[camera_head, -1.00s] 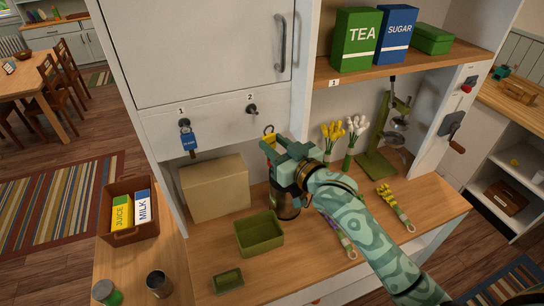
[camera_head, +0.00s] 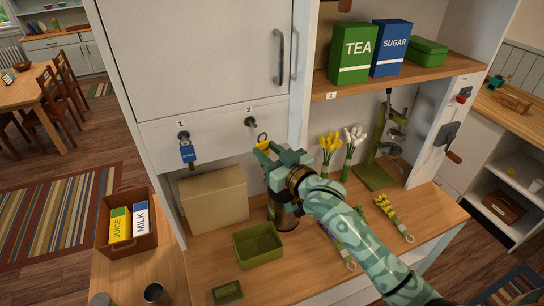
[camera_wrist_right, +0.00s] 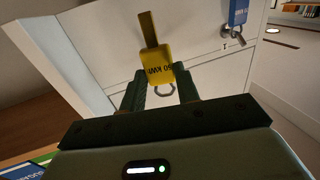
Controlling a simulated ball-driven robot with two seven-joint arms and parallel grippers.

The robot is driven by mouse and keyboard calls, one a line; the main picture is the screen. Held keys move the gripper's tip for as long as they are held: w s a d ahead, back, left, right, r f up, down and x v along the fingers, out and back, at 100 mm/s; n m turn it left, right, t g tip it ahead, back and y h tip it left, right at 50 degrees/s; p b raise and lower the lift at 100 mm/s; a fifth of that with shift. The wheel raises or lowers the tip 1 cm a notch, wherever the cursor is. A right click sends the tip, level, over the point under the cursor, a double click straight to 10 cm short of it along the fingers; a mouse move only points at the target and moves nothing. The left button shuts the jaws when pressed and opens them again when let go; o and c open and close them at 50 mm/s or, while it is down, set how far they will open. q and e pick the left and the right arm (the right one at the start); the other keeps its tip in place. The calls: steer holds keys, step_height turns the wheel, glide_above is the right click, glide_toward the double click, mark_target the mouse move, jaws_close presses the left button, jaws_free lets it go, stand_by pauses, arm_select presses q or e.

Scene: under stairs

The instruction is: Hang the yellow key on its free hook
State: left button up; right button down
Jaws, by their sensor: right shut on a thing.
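My right gripper (camera_head: 266,148) is shut on the yellow key (camera_head: 262,139) and holds it just below and slightly right of the bare hook 2 (camera_head: 250,122) on the white panel. In the right wrist view the yellow tag (camera_wrist_right: 158,68) sits between the fingertips (camera_wrist_right: 160,88), its lettering upside down, with a metal ring near the fingers. The key and hook look apart, but their depth gap is hard to judge. A blue key (camera_head: 187,152) hangs on hook 1 (camera_head: 183,135) to the left; it also shows in the wrist view (camera_wrist_right: 238,14). My left gripper is out of view.
A cardboard box (camera_head: 214,196) stands below the hooks. A jar (camera_head: 284,213) stands under my right gripper. A green bin (camera_head: 257,246) sits on the counter. Tea (camera_head: 356,52) and sugar (camera_head: 391,48) boxes stand on the shelf at right.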

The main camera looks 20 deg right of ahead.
mark_target(267, 148)
steer(key=shift+w+f+b, duration=0.2)
steer(key=shift+w+b, duration=0.2)
steer(key=shift+w, duration=1.45)
steer(key=w, duration=0.2)
steer(key=w+f+b, duration=0.1)
steer(key=w, duration=0.1)
steer(key=shift+a+f, duration=0.15)
steer(key=shift+s, duration=0.2)
steer(key=shift+w, duration=0.15)
steer(key=shift+c, duration=1.8)
jaws_free()
